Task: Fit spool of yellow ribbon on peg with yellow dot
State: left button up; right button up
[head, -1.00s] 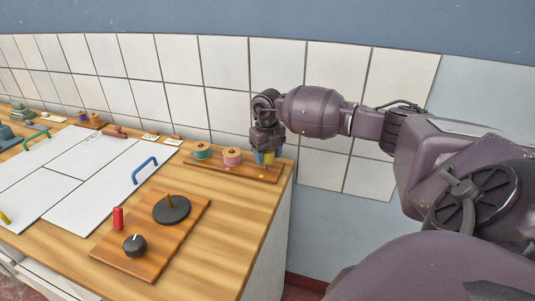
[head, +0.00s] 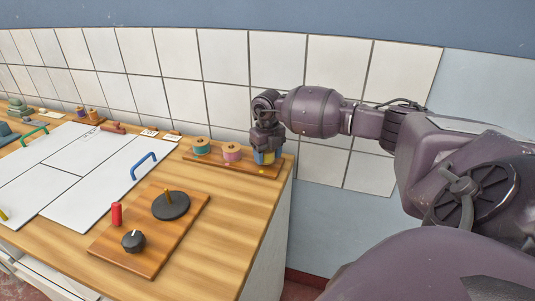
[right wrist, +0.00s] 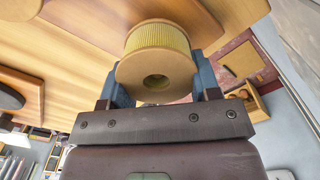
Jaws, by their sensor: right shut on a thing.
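My right gripper (head: 265,157) is shut on the spool of yellow ribbon (right wrist: 160,42), its blue fingers on either side of the spool. In the right wrist view the spool's pale round end, with a dark centre hole, faces the camera. In the head view the gripper points down over the right end of a wooden peg board (head: 215,168), and only a little yellow shows between the fingers. The peg there is hidden, so I cannot tell whether the spool is around it. My left gripper is not in view.
A teal spool (head: 201,146) and a pink spool (head: 232,152) stand on the board left of the gripper. The tiled wall (head: 225,105) is close behind. A wooden panel with a black knob (head: 133,241), red cylinder (head: 117,214) and dark disc (head: 171,205) lies in front.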

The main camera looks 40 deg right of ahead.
jog(key=o, duration=1.3)
jog(key=shift+r+p, duration=2.35)
jog(key=shift+r, duration=2.3)
jog(key=shift+f, duration=0.1)
